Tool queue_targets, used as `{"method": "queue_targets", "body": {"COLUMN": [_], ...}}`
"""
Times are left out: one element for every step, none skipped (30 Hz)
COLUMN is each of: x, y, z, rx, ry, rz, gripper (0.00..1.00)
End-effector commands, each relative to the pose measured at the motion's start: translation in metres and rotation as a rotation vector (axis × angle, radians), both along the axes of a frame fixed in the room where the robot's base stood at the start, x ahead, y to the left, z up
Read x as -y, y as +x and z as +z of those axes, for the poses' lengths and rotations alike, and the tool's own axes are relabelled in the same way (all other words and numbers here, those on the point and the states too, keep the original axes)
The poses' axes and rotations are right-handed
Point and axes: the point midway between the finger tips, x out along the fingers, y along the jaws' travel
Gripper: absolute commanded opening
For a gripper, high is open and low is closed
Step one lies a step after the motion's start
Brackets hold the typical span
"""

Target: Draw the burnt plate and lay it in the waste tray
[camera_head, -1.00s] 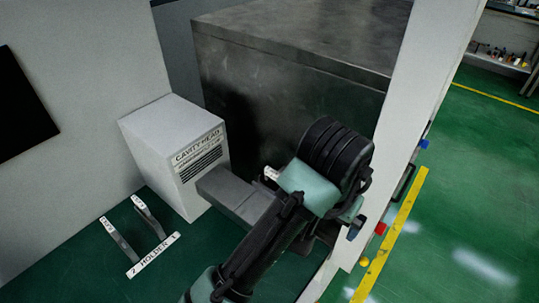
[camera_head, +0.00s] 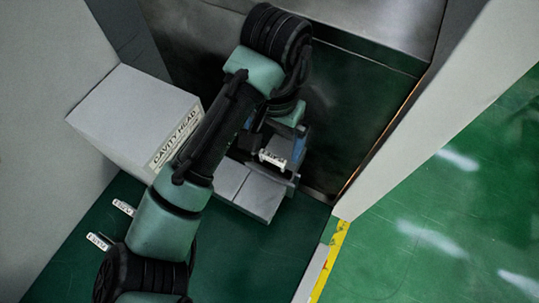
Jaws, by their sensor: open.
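My gripper (camera_head: 274,170) is open over the right part of a grey two-part block (camera_head: 250,190) that runs out from the white cavity head box (camera_head: 135,110). A small white tag (camera_head: 272,158) with dark marks shows right at my gripper; I cannot read it or tell what it is fixed to. I cannot make out the burnt plate itself; my arm and gripper cover much of this spot. I see no waste tray in this view.
A metal cabinet wall (camera_head: 350,110) rises behind. A pale panel (camera_head: 430,110) and yellow floor line (camera_head: 330,262) bound the right.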

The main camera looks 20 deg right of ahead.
Motion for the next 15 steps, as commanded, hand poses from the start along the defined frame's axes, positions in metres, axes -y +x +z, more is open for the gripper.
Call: {"method": "queue_targets", "body": {"x": [0.0, 0.0, 0.0, 0.0, 0.0, 0.0, 0.0, 0.0, 0.0, 0.0, 0.0, 0.0, 0.0, 0.0, 0.0], "y": [0.0, 0.0, 0.0, 0.0, 0.0, 0.0, 0.0, 0.0, 0.0, 0.0, 0.0, 0.0, 0.0, 0.001, 0.001], "z": [0.0, 0.0, -0.001, -0.002, -0.003, -0.005, -0.007, -0.01, -0.013, -0.016, -0.019, -0.024, -0.028, -0.032, -0.038], "rx": [0.001, 0.001, 0.001, 0.001, 0.001, 0.001, 0.001, 0.001, 0.001, 0.001, 0.001, 0.001, 0.002, 0.002, 0.002], "ry": [-0.001, -0.001, -0.001, -0.001, -0.001, -0.001, 0.0, 0.0, 0.0, 0.0, 0.0, 0.0, 0.0, 0.0, 0.0], "rz": [0.0, 0.0, 0.0, 0.0, 0.0, 0.0, 0.0, 0.0, 0.0, 0.0, 0.0, 0.0, 0.0, 0.0, 0.0], "gripper": [1.0, 1.0, 1.0, 1.0, 1.0, 1.0, 1.0, 1.0, 1.0, 1.0, 1.0, 1.0, 1.0, 1.0, 1.0]}}
